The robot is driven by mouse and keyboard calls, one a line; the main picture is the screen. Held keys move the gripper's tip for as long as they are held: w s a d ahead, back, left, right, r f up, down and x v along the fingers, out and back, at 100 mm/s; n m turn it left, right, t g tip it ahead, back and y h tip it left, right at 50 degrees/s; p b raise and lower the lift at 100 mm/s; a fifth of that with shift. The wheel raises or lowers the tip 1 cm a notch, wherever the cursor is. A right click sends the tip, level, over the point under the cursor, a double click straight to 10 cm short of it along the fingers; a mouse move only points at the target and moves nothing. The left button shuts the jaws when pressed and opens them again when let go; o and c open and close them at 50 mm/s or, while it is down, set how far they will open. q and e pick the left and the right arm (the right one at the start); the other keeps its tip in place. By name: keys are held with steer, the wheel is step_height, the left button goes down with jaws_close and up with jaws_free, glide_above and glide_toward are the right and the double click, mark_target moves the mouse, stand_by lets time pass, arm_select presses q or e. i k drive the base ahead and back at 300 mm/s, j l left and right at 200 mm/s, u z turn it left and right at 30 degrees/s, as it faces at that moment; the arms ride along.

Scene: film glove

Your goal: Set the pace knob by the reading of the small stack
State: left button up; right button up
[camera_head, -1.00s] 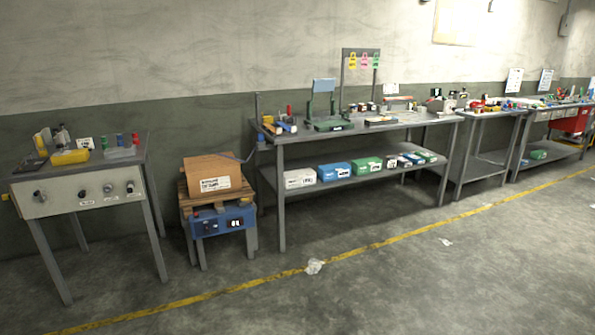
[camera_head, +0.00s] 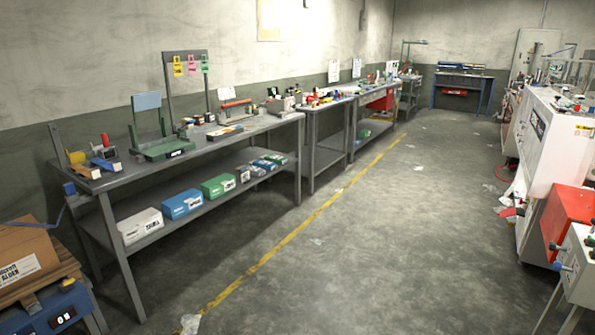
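A blue unit with a small lit display (camera_head: 63,318) stands at the bottom left, partly cut off. Its digits are too small to read for sure. A cardboard box (camera_head: 25,262) with a white label sits above it on a wooden pallet (camera_head: 50,280). No knob that I can identify as the pace knob shows. A pale cabinet (camera_head: 583,262) at the right edge carries blue and dark knobs, cut off by the frame. I cannot tell whether any pile here is the small stack. Neither gripper is in view.
A long grey workbench (camera_head: 215,140) along the left wall holds tools and a green stand (camera_head: 165,148). White, blue and green boxes lie on its lower shelf (camera_head: 185,222). The floor (camera_head: 400,240) is open between benches and the white machine (camera_head: 555,140).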

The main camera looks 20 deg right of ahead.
mark_target(557, 265)
steer(key=i+l+z, duration=0.2)
steer(key=i+z, duration=0.15)
steer(key=z, duration=0.15)
steer(key=i+z, duration=0.8)
steer(key=z, duration=0.2)
steer(key=i+z, duration=0.15)
steer(key=i, duration=0.35)
steer(key=i+j+z, duration=0.15)
steer(key=i, duration=0.3)
steer(key=i+j+z, duration=0.1)
steer(key=i, duration=0.4)
